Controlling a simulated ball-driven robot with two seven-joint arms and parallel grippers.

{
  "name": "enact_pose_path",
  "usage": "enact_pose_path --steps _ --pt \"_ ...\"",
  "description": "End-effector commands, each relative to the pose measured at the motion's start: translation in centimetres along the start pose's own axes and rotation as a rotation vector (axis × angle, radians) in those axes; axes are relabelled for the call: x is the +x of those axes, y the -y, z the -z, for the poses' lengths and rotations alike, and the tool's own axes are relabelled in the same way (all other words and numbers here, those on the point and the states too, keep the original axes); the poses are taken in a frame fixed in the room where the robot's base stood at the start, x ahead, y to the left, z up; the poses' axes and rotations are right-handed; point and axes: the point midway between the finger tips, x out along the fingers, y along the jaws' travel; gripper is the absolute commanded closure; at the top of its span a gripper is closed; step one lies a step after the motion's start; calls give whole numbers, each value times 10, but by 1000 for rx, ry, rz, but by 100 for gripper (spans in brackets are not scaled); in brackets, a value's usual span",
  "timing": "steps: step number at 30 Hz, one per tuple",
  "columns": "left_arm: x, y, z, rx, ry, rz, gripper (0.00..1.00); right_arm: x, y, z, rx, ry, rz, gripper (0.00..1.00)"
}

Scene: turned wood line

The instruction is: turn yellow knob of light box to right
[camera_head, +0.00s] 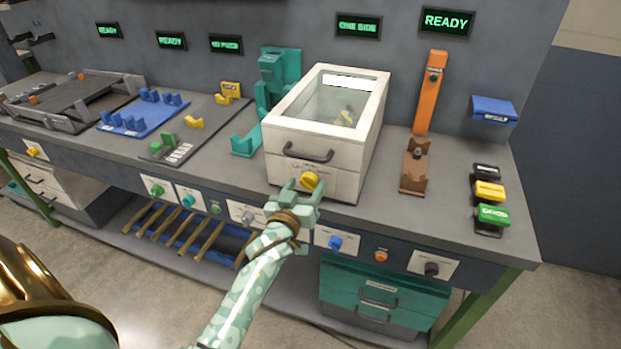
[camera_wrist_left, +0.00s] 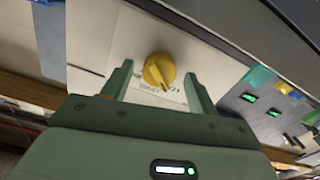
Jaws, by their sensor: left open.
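The light box (camera_head: 330,130) is a white box with a glass top and a dark handle, standing on the workbench. Its yellow knob (camera_head: 310,181) is on the lower front. My left gripper (camera_head: 297,188) is open in front of the knob. In the left wrist view, the yellow knob (camera_wrist_left: 159,70) sits between the two spread green fingers (camera_wrist_left: 158,82), with visible gaps on both sides. The knob's ridge slants in that view. Printing beside the knob is partly hidden and too small to read. My right gripper is not in view.
An orange stand (camera_head: 430,95) and green, yellow and black blocks (camera_head: 489,191) stand right of the box. A teal fixture (camera_head: 279,75) stands behind left. Other knobs, including a blue one (camera_head: 335,243), line the bench front below. Open floor lies in front.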

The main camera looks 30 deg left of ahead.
Motion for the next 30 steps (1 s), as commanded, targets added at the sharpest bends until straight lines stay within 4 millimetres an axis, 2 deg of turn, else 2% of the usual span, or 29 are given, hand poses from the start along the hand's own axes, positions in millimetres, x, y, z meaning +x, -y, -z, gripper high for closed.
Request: enact_pose_path --steps 9,10,12,15,30 --pt "0 -1 0 0 0 1 41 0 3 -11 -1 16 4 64" --pt "0 -1 0 0 0 0 44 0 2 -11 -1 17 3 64" --pt "0 -1 0 0 0 1 63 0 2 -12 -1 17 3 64" --pt "0 -1 0 1 0 1 86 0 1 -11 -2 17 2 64" --pt "0 -1 0 61 2 1 86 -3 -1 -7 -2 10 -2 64"
